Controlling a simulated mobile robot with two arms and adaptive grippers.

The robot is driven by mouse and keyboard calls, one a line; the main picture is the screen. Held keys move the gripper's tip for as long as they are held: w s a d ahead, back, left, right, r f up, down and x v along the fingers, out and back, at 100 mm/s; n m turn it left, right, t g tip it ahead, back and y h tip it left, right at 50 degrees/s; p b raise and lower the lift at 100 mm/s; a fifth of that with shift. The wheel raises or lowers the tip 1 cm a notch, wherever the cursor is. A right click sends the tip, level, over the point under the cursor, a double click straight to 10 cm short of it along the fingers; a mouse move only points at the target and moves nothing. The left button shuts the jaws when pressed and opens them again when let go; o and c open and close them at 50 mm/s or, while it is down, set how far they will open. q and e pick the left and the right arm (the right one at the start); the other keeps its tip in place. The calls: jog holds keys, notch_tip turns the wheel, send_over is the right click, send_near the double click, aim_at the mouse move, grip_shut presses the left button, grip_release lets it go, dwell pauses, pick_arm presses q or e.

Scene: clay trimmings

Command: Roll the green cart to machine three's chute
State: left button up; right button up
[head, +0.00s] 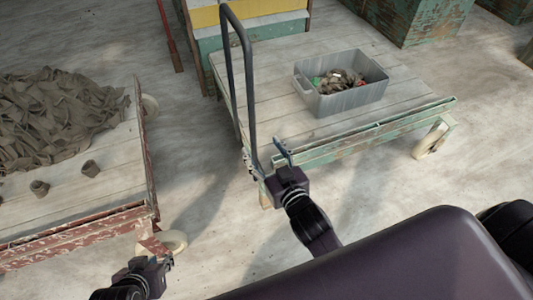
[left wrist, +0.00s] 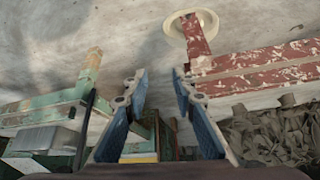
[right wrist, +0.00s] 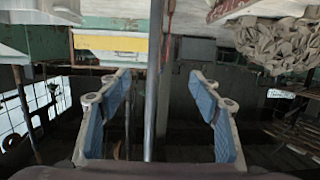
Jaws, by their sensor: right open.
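The green cart (head: 375,137) stands at the centre right, with a pale plank deck and worn green edge rails. Its dark grey push handle (head: 240,65) rises at its left end. My right gripper (head: 266,160) is open at the lower part of the handle; in the right wrist view the handle post (right wrist: 153,85) runs between the spread fingers, with a gap beside them. My left gripper (head: 156,263) is open and empty, low near the red cart's wheel. In the left wrist view the green cart (left wrist: 45,110) shows at left. I cannot identify machine three's chute.
A grey bin (head: 340,98) with scraps sits on the green cart. A red cart (head: 75,237) heaped with clay trimmings (head: 55,115) stands at left. A yellow and teal block (head: 255,25) and green cabinets (head: 415,20) stand behind. Bare floor separates the carts.

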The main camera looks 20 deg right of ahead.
aim_at(252, 107)
notch_tip(252, 107, up, 6)
jog(key=r+t+b, duration=0.1)
jog(key=t+b, duration=0.1)
jog(key=b, duration=0.1)
jog(key=shift+m, duration=0.3)
jog(key=w, duration=0.2)
jog(key=w+b, duration=0.1)
jog(key=w, duration=0.4)
jog(key=shift+d+f, duration=0.2)
jog(key=shift+d, duration=0.15)
jog(key=w, duration=0.3)
jog(key=shift+w, duration=0.15)
pick_arm(q)
jog(key=w+d+r+t, duration=0.1)
jog(key=w+r+t, duration=0.1)
jog(key=r, duration=0.3)
jog(key=shift+w+r+t+h, duration=0.3)
jog(key=shift+w+h, duration=0.1)
jog(key=shift+w, duration=0.25)
pick_arm(e)
jog(key=shift+w, duration=0.65)
jog(key=shift+a, duration=0.1)
grip_shut()
